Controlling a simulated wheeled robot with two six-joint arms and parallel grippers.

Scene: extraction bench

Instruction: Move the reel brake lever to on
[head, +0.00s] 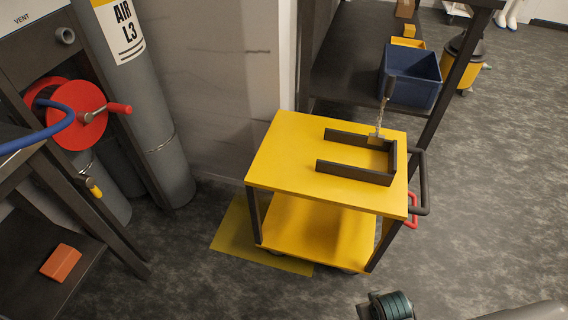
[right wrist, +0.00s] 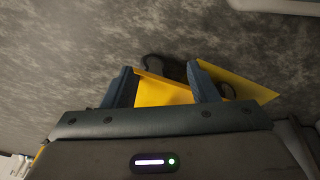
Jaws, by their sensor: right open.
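A red reel (head: 78,115) with a red crank handle is at the left of the head view, low on the wall panel beside the grey cylinders. A blue hose (head: 40,138) passes in front of it. A small yellow-tipped handle (head: 93,188) shows below the reel; I cannot tell whether it is the brake lever, or its setting. My right gripper (right wrist: 160,72) is open and empty in the right wrist view, its two dark blue fingers apart, pointing towards the floor by the yellow cart. It is well away from the reel. My left gripper is in neither view.
The yellow cart (head: 282,165) stands mid-view, carrying a dark three-sided frame (head: 350,174). A grey cylinder (head: 152,120) is beside the reel. A dark bench at left holds an orange block (head: 61,262). A blue bin (head: 410,76) sits on the back shelf.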

